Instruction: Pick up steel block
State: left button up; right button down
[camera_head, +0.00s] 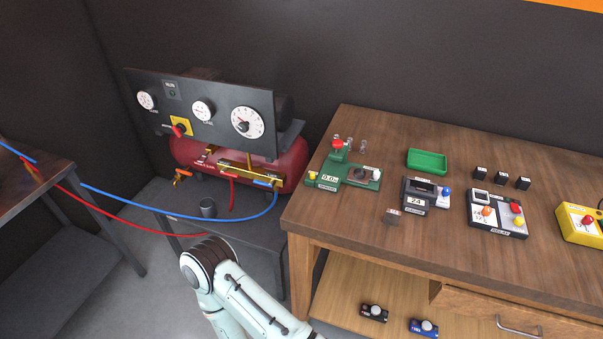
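A small grey-brown block (392,217), which looks like the steel block, sits near the front edge of the wooden workbench (350,225). A small label shows at its top. One of my arms reaches in at the bottom centre, well to the left of the block and below it. Only its pale links and a dark joint show. Neither of my grippers can be seen, and nothing touches the block.
Behind the block stand a green device (345,178), a grey device showing 24 (416,203) and a relay unit (497,215). A green tray (427,160) and small black cubes (502,177) lie farther back. A red compressor (190,152) with hoses stands left of the bench.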

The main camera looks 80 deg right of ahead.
aim_at(392, 217)
jog(key=z, duration=0.4)
jog(key=i+z, duration=0.15)
jog(key=z, duration=0.2)
jog(key=j+z, duration=0.1)
jog(key=z, duration=0.3)
jog(key=i+z, duration=0.1)
jog(key=z, duration=0.25)
jog(key=k+j, duration=0.05)
